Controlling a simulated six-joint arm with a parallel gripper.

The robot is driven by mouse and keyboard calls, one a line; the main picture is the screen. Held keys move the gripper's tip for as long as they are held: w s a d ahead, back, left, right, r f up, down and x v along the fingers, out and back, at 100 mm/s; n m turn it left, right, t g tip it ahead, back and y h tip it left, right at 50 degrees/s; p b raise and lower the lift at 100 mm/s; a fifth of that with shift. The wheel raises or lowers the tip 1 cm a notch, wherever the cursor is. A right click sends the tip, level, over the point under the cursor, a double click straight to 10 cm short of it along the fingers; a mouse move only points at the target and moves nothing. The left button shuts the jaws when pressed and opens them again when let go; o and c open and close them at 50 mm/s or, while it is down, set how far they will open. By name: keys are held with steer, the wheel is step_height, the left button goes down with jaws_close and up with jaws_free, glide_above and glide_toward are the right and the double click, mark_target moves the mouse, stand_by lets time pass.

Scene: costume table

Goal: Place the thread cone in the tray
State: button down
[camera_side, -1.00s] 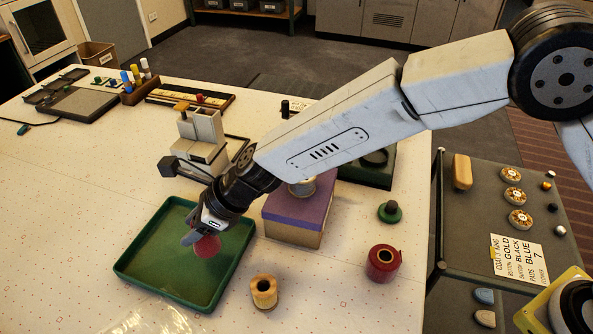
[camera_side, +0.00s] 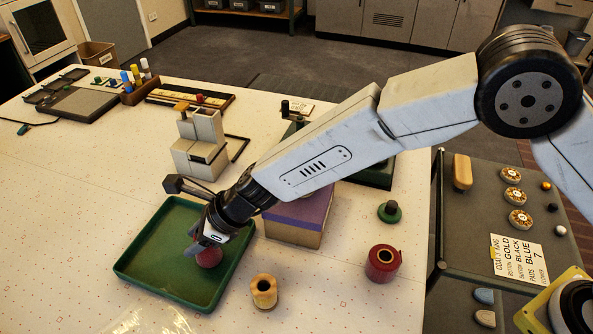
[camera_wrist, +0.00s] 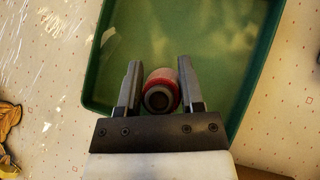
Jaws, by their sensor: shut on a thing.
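The thread cone (camera_side: 208,257) is dark red and partly hidden by my gripper (camera_side: 200,246) in the side view. In the wrist view the red cone (camera_wrist: 161,90) sits between the two fingers of my gripper (camera_wrist: 160,82), its round end with a dark hole towards the camera. My gripper is shut on it. The green tray (camera_side: 145,245) is shallow with raised walls, and the cone is inside its outline, near the right side. The tray also shows behind the cone in the wrist view (camera_wrist: 215,38). I cannot tell whether the cone touches the tray floor.
A tan spool (camera_side: 264,291) and a red spool (camera_side: 383,263) stand right of the tray. A purple-topped box (camera_side: 297,218) is close behind my gripper. A small green-based knob (camera_side: 389,212) and a grey block-shaped device (camera_side: 200,145) stand farther back.

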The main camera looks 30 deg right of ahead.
steer(key=shift+c, duration=1.1)
jaws_free()
steer(key=shift+d+r, duration=0.25)
steer(key=shift+r, duration=0.1)
steer(key=v, duration=1.1)
steer(key=shift+s+r, duration=0.1)
steer(key=shift+s, duration=0.05)
